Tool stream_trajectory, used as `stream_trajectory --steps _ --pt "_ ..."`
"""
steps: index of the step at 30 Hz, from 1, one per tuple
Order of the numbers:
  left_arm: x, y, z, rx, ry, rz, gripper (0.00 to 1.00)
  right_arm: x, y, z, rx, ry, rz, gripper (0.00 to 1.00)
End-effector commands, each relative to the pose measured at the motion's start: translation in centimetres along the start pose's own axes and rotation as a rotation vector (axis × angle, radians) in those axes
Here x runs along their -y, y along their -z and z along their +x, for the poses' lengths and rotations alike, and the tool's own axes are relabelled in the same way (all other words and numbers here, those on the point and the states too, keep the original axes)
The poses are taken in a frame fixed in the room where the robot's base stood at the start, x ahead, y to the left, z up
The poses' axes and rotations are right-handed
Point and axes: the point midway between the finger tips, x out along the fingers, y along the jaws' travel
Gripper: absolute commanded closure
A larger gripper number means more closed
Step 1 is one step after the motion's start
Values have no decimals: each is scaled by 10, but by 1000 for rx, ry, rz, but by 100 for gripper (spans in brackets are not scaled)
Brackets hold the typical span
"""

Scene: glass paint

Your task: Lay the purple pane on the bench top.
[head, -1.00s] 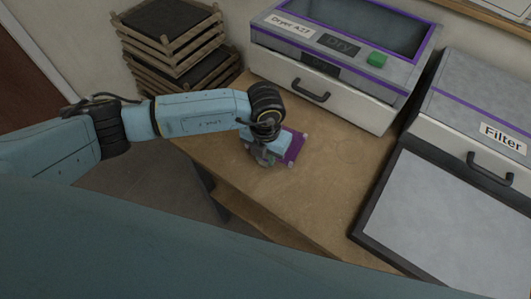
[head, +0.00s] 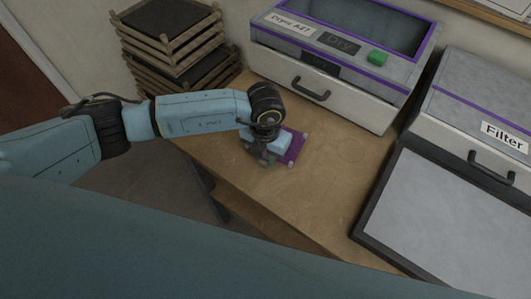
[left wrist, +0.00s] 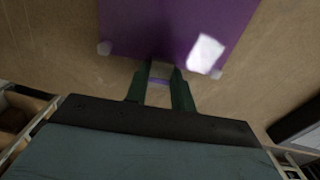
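The purple pane (head: 293,147) is a flat square with small pale corner pieces. It is low over or on the wooden bench top (head: 330,185), near the front left edge; I cannot tell whether it touches the wood. My left gripper (head: 266,158) points down at the pane's left side. In the left wrist view, the fingers (left wrist: 161,76) are at the edge of the pane (left wrist: 150,25), with a grey and purple piece between them. I cannot tell whether they grip it. The arm hides part of the pane. My right gripper is not in view.
A dryer (head: 320,85) with a drawer stands behind the pane. A filter box (head: 475,135) and a dark-framed grey panel (head: 445,220) are at the right. Stacked wooden trays (head: 170,45) stand at the back left. The bench between pane and panel is clear.

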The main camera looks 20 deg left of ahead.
Motion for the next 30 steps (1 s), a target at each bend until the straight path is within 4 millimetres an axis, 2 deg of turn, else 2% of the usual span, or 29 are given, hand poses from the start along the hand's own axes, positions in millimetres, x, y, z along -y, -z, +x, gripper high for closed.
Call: stream_trajectory --steps 1,5,13,17,20,30 --pt "0 0 0 0 0 0 69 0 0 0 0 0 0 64" --pt "0 0 0 0 0 0 52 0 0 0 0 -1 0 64" --pt "0 0 0 -1 0 0 51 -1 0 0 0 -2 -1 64" --pt "0 0 -9 0 1 -1 51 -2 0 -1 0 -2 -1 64" --pt "-1 -1 -25 2 0 0 51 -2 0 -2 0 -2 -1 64" --pt "0 -1 -101 4 0 0 51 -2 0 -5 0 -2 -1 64"
